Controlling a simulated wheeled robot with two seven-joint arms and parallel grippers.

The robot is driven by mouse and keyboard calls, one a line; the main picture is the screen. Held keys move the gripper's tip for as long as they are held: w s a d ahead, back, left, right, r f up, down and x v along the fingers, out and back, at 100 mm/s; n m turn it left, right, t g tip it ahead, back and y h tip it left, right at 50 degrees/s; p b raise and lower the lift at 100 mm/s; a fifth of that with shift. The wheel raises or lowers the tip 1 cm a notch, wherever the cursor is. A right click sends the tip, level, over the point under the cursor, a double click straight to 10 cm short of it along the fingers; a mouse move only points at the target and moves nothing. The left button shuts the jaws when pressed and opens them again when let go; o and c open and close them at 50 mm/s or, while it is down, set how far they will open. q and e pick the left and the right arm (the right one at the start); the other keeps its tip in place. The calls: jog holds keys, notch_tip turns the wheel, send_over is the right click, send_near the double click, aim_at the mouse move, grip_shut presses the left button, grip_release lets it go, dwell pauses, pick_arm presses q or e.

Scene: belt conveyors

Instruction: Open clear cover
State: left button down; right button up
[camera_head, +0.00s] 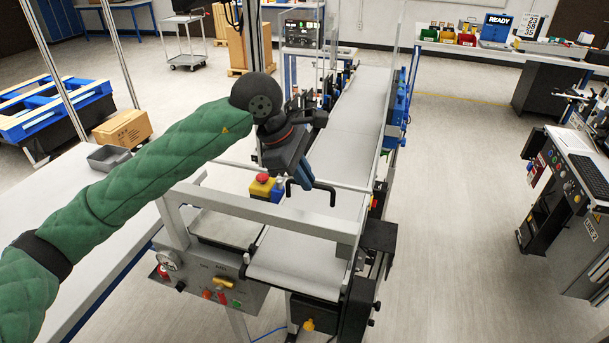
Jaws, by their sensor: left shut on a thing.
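The clear cover (389,90) stands over the belt conveyor, with see-through panels and thin light edges. A black bent handle (331,190) shows at the conveyor's near end, by the light front bar. My left gripper (302,178) comes in from the left on a green padded arm and is shut on the handle. Its fingers and wrist hide part of the handle and the cover behind. How far the cover is raised is hard to tell, as its panels are transparent. My right gripper is not in view.
A red and yellow emergency button (262,186) sits just left of the gripper. The conveyor belt (305,258) looks empty. A grey table (90,205) with a small grey bin (108,158) is at left. Open floor (455,190) lies right of the conveyor, before another machine (575,185).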

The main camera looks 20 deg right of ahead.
pick_arm(q)
jog(key=shift+w+r, duration=0.1)
jog(key=shift+r, duration=0.05)
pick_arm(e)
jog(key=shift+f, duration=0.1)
